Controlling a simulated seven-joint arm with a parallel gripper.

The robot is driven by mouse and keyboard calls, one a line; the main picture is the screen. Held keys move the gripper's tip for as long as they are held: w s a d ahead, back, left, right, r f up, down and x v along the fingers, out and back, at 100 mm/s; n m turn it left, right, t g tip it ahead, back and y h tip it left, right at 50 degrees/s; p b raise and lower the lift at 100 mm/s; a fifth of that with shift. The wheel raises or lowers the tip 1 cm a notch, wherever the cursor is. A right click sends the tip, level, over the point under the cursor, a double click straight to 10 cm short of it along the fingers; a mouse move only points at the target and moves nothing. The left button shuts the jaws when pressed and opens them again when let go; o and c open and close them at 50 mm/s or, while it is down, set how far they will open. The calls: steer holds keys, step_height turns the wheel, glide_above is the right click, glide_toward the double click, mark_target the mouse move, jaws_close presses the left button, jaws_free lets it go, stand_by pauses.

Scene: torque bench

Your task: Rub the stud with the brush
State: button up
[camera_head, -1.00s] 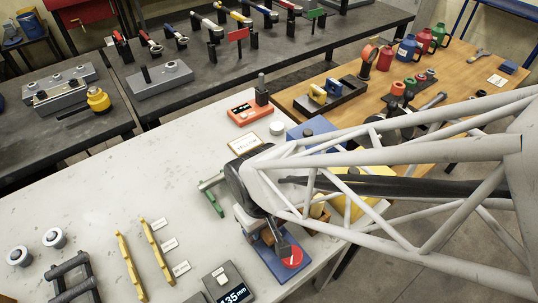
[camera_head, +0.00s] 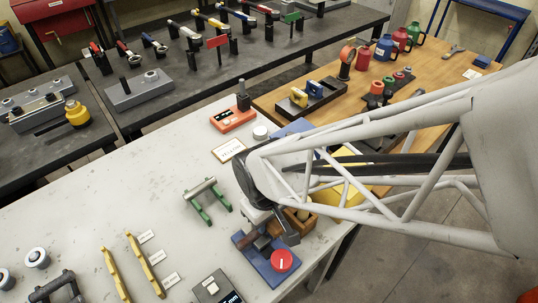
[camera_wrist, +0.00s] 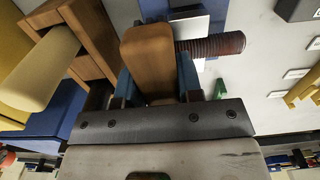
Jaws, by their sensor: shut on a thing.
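My gripper (camera_wrist: 157,78) is shut on the brush, whose brown wooden handle (camera_wrist: 150,52) shows between the blue fingers in the wrist view. The brush's bristles are hidden. The stud (camera_wrist: 212,46) is a rusty red-brown threaded rod just right of the handle; its left end passes out of sight behind it. I cannot tell whether brush and stud touch. In the head view my gripper (camera_head: 287,232) is low at the blue base plate (camera_head: 262,266), beside the stud (camera_head: 260,241), which is small and partly hidden there.
A red round knob (camera_head: 281,261) stands on the plate's front. A wooden box (camera_wrist: 98,32) with a cream cylinder (camera_wrist: 38,70) is close on the left in the wrist view. A green-legged stand (camera_head: 207,200) is behind the plate. The bench's left middle (camera_head: 100,205) is clear.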

mark_target(246, 240)
steer(key=shift+s+a, duration=0.3)
steer(key=shift+s, duration=0.05)
steer(key=shift+s+a+f, duration=0.1)
steer(key=shift+a+f, duration=0.05)
steer(key=shift+f, duration=0.1)
steer(key=shift+s+a+r, duration=0.15)
steer(key=shift+r, duration=0.25)
steer(key=shift+s+a, duration=0.9)
steer(key=shift+s+a+f, duration=0.25)
steer(key=shift+f, duration=0.05)
steer(key=shift+s+a+r, duration=0.15)
steer(key=shift+s+a, duration=0.05)
steer(key=shift+a, duration=0.05)
steer(key=shift+s+a, duration=0.15)
steer(key=shift+s, duration=0.1)
steer(key=shift+a+r, duration=0.2)
step_height(246, 240, up, 8)
steer(key=shift+f, duration=0.1)
